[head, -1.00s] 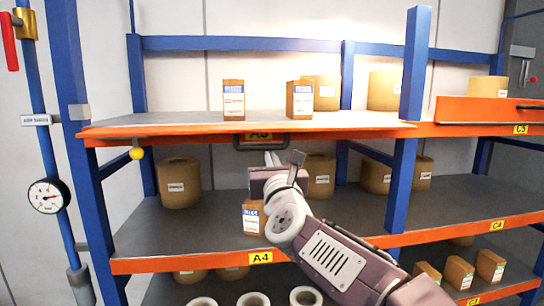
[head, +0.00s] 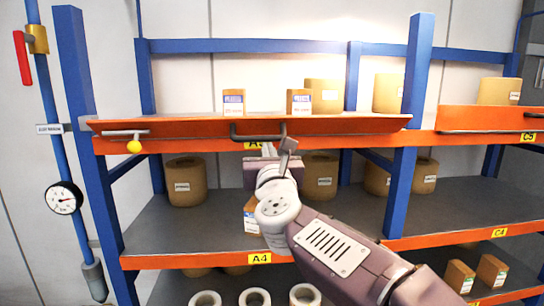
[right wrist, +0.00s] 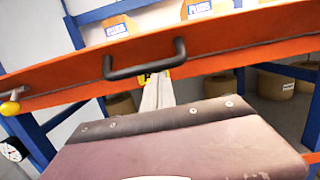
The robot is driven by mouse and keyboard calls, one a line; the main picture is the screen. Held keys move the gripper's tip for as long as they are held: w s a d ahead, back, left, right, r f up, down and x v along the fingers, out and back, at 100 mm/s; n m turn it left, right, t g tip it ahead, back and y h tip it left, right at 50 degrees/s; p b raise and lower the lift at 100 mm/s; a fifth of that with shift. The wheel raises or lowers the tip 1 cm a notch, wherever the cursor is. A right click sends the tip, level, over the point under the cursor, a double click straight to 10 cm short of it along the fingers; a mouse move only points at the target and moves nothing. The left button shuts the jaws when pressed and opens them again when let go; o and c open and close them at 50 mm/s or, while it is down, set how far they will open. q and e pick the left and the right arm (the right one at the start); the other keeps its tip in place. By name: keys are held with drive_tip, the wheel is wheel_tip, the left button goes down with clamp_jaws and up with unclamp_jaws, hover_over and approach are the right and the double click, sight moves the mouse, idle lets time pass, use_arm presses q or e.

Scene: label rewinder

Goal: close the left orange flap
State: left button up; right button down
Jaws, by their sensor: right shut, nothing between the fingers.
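The left orange flap (head: 345,124) runs along the front of the upper left shelf and is tilted partly up, its face seen at a shallow angle. Its dark handle (head: 258,133) is at the middle and also shows in the right wrist view (right wrist: 145,60). The flap fills the upper part of that view (right wrist: 225,48). My right gripper (head: 270,149) is shut and empty, just below the flap by the handle. In the right wrist view its fingertips (right wrist: 157,80) point up at the flap's underside; I cannot tell whether they touch. My left gripper is out of view.
Small boxes (head: 234,101) stand behind the flap, their lower parts hidden. The right orange flap (head: 480,117) stands upright. A blue post (head: 410,90) separates the bays. A yellow ball (head: 134,147) hangs at the left end. Rolls (head: 186,180) stand on the shelf below.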

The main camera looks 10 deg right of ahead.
sight(267, 118)
wheel_tip(267, 118, up, 4)
drive_tip(key=shift+f+p, duration=0.1)
drive_tip(key=shift+p, duration=0.6)
wheel_tip(267, 118, up, 4)
drive_tip(key=p, duration=0.4)
drive_tip(key=shift+w+a+f, duration=0.1)
drive_tip(key=shift+a+f, duration=0.05)
drive_tip(key=r+g+p, duration=0.1)
drive_tip(key=p, duration=0.4)
drive_tip(key=w+r+g+p, duration=0.1)
drive_tip(key=g+p, duration=0.1)
drive_tip(key=p, duration=0.2)
drive_tip(key=shift+w+p, duration=0.2)
drive_tip(key=shift+p, duration=0.15)
drive_tip(key=shift+f, duration=0.2)
